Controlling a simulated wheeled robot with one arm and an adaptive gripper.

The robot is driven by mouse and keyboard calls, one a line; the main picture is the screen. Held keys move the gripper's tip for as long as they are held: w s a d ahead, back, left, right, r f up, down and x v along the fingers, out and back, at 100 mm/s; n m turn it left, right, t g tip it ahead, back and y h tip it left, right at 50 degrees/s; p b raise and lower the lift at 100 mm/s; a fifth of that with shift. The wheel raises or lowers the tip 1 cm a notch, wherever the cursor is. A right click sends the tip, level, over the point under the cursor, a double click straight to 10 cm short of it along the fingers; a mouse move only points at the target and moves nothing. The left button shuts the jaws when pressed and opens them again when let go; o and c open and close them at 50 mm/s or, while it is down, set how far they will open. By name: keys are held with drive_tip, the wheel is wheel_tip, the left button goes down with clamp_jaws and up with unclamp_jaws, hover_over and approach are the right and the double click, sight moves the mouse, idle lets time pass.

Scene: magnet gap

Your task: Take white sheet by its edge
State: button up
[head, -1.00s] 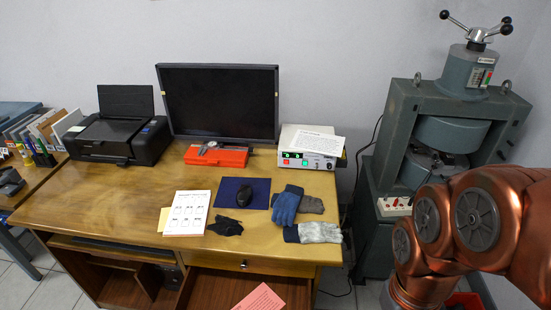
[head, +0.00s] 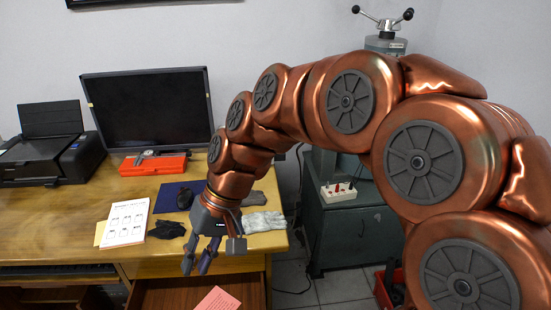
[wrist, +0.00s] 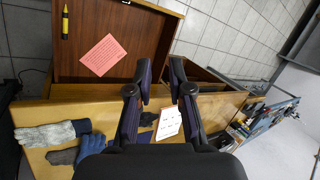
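A white sheet (head: 125,222) with small printed figures lies flat on the desk, left of the black glove, over a yellowish paper. It also shows in the wrist view (wrist: 170,122), partly covered by my right finger. My gripper (head: 197,265) points down at the desk's front edge, to the right of the sheet and apart from it. In the wrist view its two fingers (wrist: 160,75) are spread, with nothing between them. Another white paper, on the power supply in the earlier head view, is hidden behind my arm now.
The drawer (wrist: 108,20) is open, with a pink sheet (wrist: 103,55) and a yellow marker (wrist: 65,22) inside. A black glove (head: 165,230), a mouse (head: 184,198) on a blue mat and a grey glove (head: 263,222) lie near. Desk left of the sheet is clear.

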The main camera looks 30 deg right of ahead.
drive_tip(key=w+d+f+m+t+y+b, duration=0.1)
drive_tip(key=w+d+m+t+y+b, duration=0.3)
drive_tip(key=w, duration=1)
drive_tip(key=w+d+f+m+t+y+b, duration=0.1)
drive_tip(key=w+d+t+y+b, duration=0.15)
drive_tip(key=w+d+b, duration=0.8)
drive_tip(key=w+d+f+m+t+h+b, duration=0.1)
drive_tip(key=w+d+f+m+t, duration=0.15)
drive_tip(key=w+d, duration=0.45)
drive_tip(key=w+d+f+m+t+h, duration=0.1)
drive_tip(key=w+d+f+m+t, duration=0.15)
drive_tip(key=w+d+t, duration=0.4)
drive_tip(key=s+d+f+m+t+h+b, duration=0.15)
drive_tip(key=d+f, duration=0.25)
drive_tip(key=d, duration=0.7)
drive_tip(key=s+d+f+m+h+b, duration=0.1)
drive_tip(key=d+f+m+h+b, duration=0.2)
drive_tip(key=d, duration=0.7)
drive_tip(key=p+x, duration=0.2)
drive_tip(key=x, duration=0.8)
drive_tip(key=shift+d+n+p, duration=0.2)
drive_tip(key=shift+n+p, duration=0.2)
drive_tip(key=shift+n, duration=0.05)
clamp_jaws()
